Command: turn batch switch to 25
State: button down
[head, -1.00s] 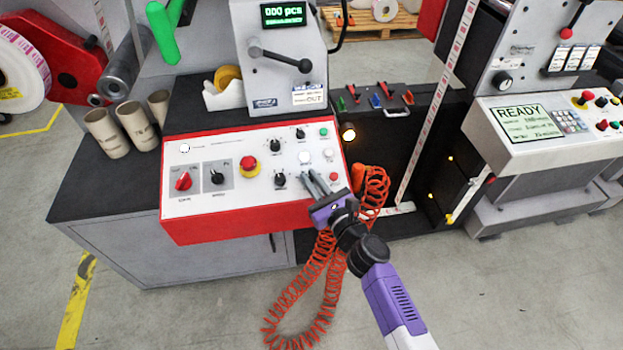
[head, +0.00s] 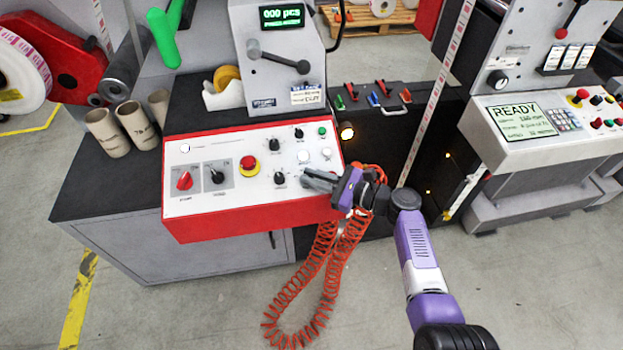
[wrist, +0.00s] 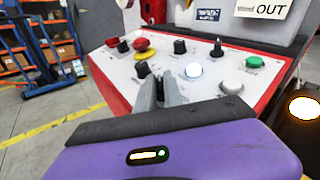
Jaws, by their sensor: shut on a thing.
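The red-rimmed white control panel (head: 230,205) carries several black knobs, buttons and a red mushroom button (head: 249,165). My gripper (head: 306,179) is at the panel's lower right, its grey fingers pointing left and close together. In the wrist view the fingers (wrist: 168,88) reach down to the panel and are shut on a small control, seemingly the batch switch, which they hide. Its pointer and scale cannot be read. A black knob (head: 279,179) stands just left of the fingertips; it also shows in the wrist view (wrist: 143,70).
A lit white button (wrist: 193,70) and a green button (wrist: 251,63) are close to the fingers. An orange coiled cord (head: 322,270) hangs below and behind my gripper. A grey lever (head: 280,58) stands above the panel. A second machine's console (head: 535,125) is at the right.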

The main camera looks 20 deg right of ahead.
jog(key=shift+n+g+y+b, duration=0.3)
jog(key=shift+n+g, duration=0.2)
jog(key=shift+n, duration=0.1)
jog(key=c, duration=1.5)
grip_release()
jog(key=shift+o, duration=0.2)
jog(key=v, duration=0.7)
jog(key=shift+s+d+b, duration=0.2)
jog(key=shift+d+b, duration=0.15)
jog(key=shift+d, duration=0.05)
jog(key=shift+r, duration=0.1)
